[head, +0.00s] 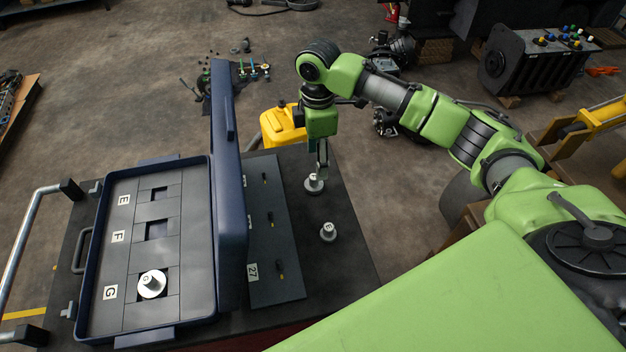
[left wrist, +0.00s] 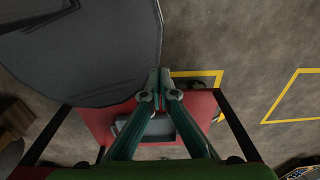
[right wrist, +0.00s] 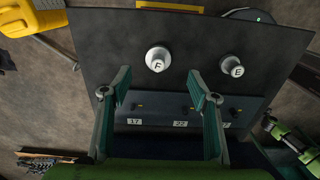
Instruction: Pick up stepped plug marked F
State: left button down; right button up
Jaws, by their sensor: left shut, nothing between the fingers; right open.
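The stepped plug marked F (right wrist: 157,60), pale with a white lettered top, stands upright on the dark table. In the head view it (head: 314,184) is just below my right gripper (head: 322,160), which partly hides it. In the right wrist view my right gripper (right wrist: 158,78) is open and empty, its fingertips a little short of the plug and to either side of its line. My left gripper (left wrist: 161,88) shows only in its own wrist view, shut and empty, away from the plugs.
Plug E (head: 328,231) stands near plug F; it also shows in the right wrist view (right wrist: 231,66). An open blue case (head: 88,285) holds plug G (head: 151,284) in slot G; slots E and F are empty.

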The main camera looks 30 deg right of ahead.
aim_at(315, 177)
notch_tip(315, 177, down, 3)
jog(key=shift+w+r, duration=0.1)
jog(key=shift+w, duration=0.05)
jog(key=shift+a+f+p, duration=0.1)
jog(key=shift+f+p, duration=0.55)
jog(key=shift+f, duration=0.3)
notch_tip(315, 177, down, 4)
jog(key=shift+a+r+p, duration=0.1)
jog(key=shift+r+p, duration=0.1)
jog(key=shift+p, duration=0.45)
jog(key=shift+f, duration=0.3)
pick_arm(q)
jog(key=r, duration=0.1)
jog(key=w+r, duration=0.1)
jog(key=r, duration=0.1)
jog(key=shift+w+d, duration=0.25)
jog(key=shift+w, duration=0.05)
pick_arm(e)
jog(key=c, duration=1.3)
